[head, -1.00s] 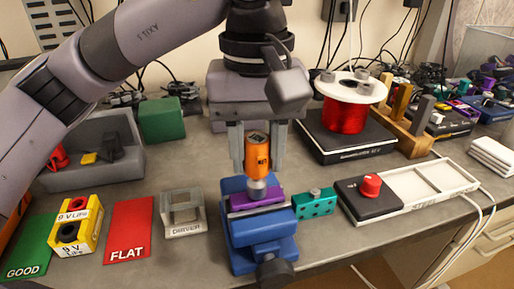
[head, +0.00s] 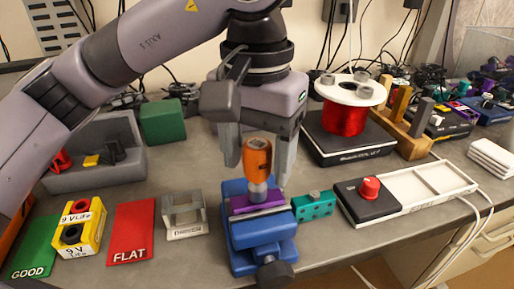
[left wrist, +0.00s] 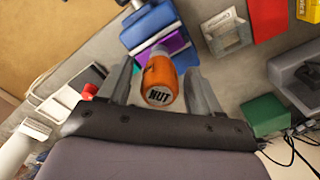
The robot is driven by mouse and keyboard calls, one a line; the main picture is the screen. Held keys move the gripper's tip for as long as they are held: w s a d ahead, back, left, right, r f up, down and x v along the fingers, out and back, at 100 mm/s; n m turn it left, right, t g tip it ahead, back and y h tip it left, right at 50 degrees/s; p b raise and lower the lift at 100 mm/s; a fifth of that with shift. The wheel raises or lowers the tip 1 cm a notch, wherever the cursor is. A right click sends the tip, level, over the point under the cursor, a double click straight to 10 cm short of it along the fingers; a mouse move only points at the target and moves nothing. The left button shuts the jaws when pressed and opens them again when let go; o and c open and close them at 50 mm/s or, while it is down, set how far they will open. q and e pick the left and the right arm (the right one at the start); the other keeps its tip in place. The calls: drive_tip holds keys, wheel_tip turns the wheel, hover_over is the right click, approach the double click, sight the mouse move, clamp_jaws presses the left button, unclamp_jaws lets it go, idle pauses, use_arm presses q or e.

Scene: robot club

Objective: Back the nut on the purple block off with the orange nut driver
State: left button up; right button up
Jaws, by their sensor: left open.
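The orange nut driver (head: 257,158) stands upright with its metal socket down on the purple block (head: 258,204). The purple block sits in the jaws of the blue vise (head: 262,242). The nut is hidden under the socket. My left gripper (head: 256,166) is open, with one finger on each side of the driver's handle and a gap beside it. In the left wrist view the driver (left wrist: 159,82) shows its end marked NUT between the spread fingers, and the purple block (left wrist: 172,43) shows behind it. My right gripper is not in view.
A grey driver stand (head: 184,216) is empty left of the vise. A teal block (head: 313,204) and a black box with a red knob (head: 370,189) are to the right. A red FLAT mat (head: 132,232) and yellow battery block (head: 80,226) lie left.

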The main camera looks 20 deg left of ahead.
use_arm(q)
drive_tip(key=m, duration=0.6)
drive_tip(key=c, duration=1.1)
drive_tip(key=n, duration=0.8)
drive_tip(key=shift+b, duration=0.35)
drive_tip(key=o, duration=0.4)
drive_tip(key=shift+n, duration=0.4)
drive_tip(key=shift+c, duration=0.2)
drive_tip(key=c, duration=0.3)
